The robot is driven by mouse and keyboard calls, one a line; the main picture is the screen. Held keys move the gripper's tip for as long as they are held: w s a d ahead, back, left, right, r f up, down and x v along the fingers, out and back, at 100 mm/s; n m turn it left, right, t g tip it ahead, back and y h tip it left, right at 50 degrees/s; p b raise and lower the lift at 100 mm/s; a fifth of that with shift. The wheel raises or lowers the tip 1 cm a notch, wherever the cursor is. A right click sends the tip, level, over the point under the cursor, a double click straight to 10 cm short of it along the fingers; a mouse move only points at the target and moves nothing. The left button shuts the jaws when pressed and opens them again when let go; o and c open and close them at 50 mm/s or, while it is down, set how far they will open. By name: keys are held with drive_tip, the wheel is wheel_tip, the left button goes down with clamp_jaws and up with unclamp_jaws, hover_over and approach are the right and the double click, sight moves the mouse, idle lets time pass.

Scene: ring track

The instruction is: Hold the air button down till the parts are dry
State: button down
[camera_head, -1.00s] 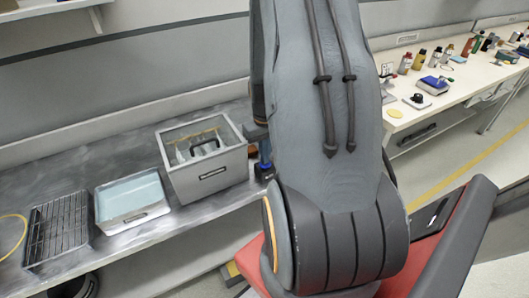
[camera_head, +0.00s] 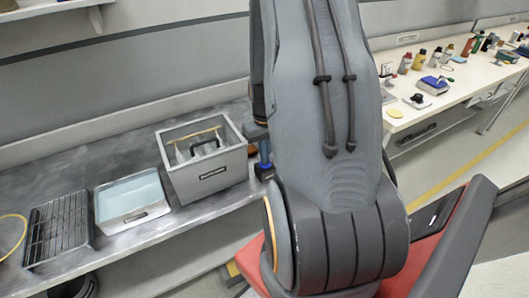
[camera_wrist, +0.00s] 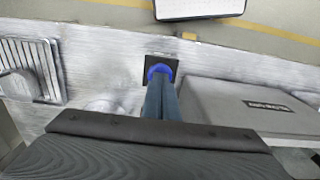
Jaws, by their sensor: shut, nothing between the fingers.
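The air button (camera_wrist: 160,70) shows in the wrist view as a blue round on a black square plate, set on the grey metal bench. My gripper (camera_wrist: 161,86) is shut and empty. Its fingers point at the button and overlap its near part, so the rest of the button is hidden. I cannot tell whether the fingertips touch it or how far it is pressed. In the head view my arm covers most of this spot. The parts to be dried cannot be made out with certainty.
A grey bin with a label (camera_head: 213,173) stands close beside the button; it also shows in the wrist view (camera_wrist: 225,105). A shallow tray of pale blue liquid (camera_head: 131,195) and a wire rack (camera_head: 58,232) stand farther left. A cluttered white counter (camera_head: 440,98) is at right.

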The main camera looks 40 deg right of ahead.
drive_tip(key=shift+s+a+f, duration=0.15)
drive_tip(key=shift+s, duration=0.15)
drive_tip(key=shift+r+p, duration=0.55)
drive_tip(key=shift+r, duration=0.05)
wheel_tip(320, 180, up, 13)
drive_tip(key=shift+w, duration=0.3)
idle(0.5)
drive_tip(key=s+a+r+n+b, duration=0.1)
drive_tip(key=a, duration=1.1)
drive_tip(key=s+a+n+t+b, duration=0.1)
drive_tip(key=s+a, duration=0.1)
drive_tip(key=a, duration=1)
drive_tip(key=shift+r+n, duration=0.3)
drive_tip(key=shift+r, duration=0.1)
